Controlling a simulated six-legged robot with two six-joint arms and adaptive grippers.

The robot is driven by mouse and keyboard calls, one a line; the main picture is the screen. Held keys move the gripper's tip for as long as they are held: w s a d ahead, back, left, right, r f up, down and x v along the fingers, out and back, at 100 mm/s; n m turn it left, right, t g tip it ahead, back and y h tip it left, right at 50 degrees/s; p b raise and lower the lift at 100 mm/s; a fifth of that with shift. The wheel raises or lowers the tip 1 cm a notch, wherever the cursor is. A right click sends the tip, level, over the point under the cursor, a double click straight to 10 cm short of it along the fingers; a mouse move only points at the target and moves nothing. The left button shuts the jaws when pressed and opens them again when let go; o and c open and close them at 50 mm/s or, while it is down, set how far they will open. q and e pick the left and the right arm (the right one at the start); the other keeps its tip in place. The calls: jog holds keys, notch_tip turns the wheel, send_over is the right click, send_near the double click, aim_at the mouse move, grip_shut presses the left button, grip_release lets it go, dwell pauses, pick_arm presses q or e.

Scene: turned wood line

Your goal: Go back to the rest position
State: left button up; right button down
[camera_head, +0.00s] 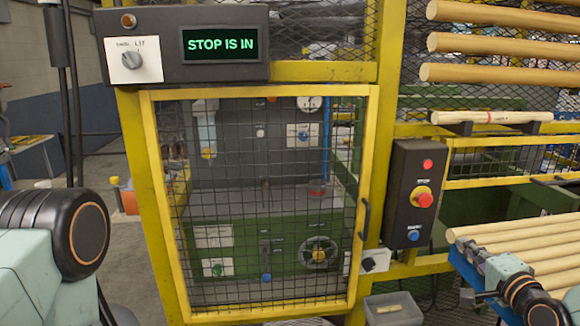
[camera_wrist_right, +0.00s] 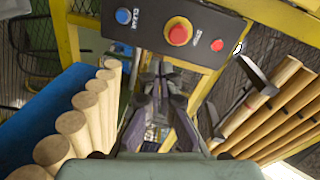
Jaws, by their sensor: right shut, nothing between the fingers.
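My right gripper (camera_head: 468,296) is at the lower right of the head view, low beside the rack of wooden rods. In the right wrist view its fingers (camera_wrist_right: 160,72) are together with nothing between them. They point toward the control box (camera_wrist_right: 180,30), which has a blue button, a red stop knob and a small red button. The same box (camera_head: 413,195) hangs on the yellow frame in the head view, apart from the gripper.
A yellow mesh door (camera_head: 157,215) stands shut in front of a machine. Wooden rods (camera_head: 530,240) lie at the right, close to my right arm. A grey bin (camera_head: 392,308) stands below the control box.

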jog(key=s+a+f+n+g+b, duration=0.2)
jog(key=s+a+f+n+g, duration=0.15)
jog(key=f, duration=0.45)
jog(key=s+a+f+n+g+b, duration=0.25)
jog(key=s+a+f, duration=0.25)
jog(key=f, duration=0.3)
jog(key=s+a+f+n+g+b, duration=0.25)
jog(key=s+a+f, duration=0.2)
jog(key=f, duration=0.35)
jog(key=s+a+f+n+g+b, duration=0.2)
jog(key=s+f+n+g+b, duration=0.1)
jog(key=s+f, duration=0.7)
jog(key=s+a+f+n+g+b, duration=0.3)
jog(key=s+f+g+b, duration=0.2)
jog(key=s, duration=1.2)
notch_tip(320, 180, down, 6)
jog(key=b, duration=0.3)
jog(key=shift+a+r+h, duration=0.15)
jog(key=shift+h, duration=0.15)
jog(key=shift+w+g, duration=0.1)
jog(key=shift+g, duration=0.15)
